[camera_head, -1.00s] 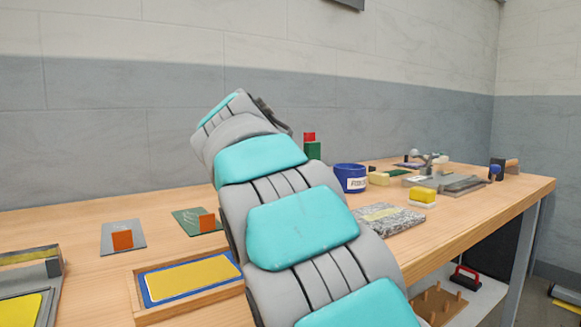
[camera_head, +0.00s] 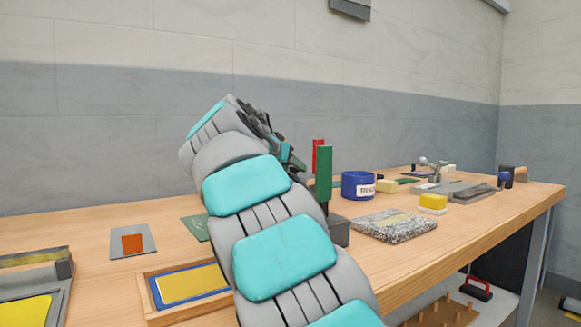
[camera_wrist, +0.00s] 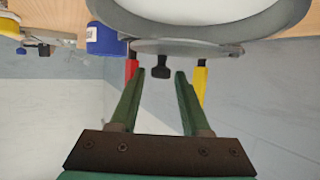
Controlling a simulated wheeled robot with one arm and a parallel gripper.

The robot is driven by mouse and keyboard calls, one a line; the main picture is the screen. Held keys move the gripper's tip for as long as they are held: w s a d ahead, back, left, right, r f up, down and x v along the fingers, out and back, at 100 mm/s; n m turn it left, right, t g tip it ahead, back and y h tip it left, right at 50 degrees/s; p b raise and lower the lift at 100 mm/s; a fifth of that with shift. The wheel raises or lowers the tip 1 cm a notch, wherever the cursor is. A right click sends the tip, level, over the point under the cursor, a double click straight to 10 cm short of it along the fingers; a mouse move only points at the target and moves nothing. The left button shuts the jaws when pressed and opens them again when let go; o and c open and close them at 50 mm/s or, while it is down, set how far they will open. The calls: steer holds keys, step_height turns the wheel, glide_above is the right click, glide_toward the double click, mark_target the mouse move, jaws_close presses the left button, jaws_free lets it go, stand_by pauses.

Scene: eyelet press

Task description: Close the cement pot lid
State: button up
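In the wrist view, a large pale round pot (camera_wrist: 200,12) with a grey rim fills the top. A thin grey disc, which looks like its lid (camera_wrist: 195,48), shows nearly edge-on against the rim, with a dark knob (camera_wrist: 161,72). I cannot tell how far the lid is open. My gripper (camera_wrist: 158,73) is open; its green fingers are apart, with the knob between or just beyond their tips and gaps on both sides. In the head view, my arm hides the pot and lid, and my gripper is mostly hidden at the arm's far end.
A red upright piece (camera_wrist: 131,68) and a yellow one (camera_wrist: 201,78) show close outside the fingertips. In the head view, a green post (camera_head: 324,172) stands by my arm. A blue labelled container (camera_head: 357,186) and a speckled slab (camera_head: 393,225) are to the right on the bench.

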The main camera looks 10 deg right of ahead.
steer(key=shift+o, duration=0.9)
steer(key=shift+s+a, duration=0.1)
steer(key=shift+v, duration=3.8)
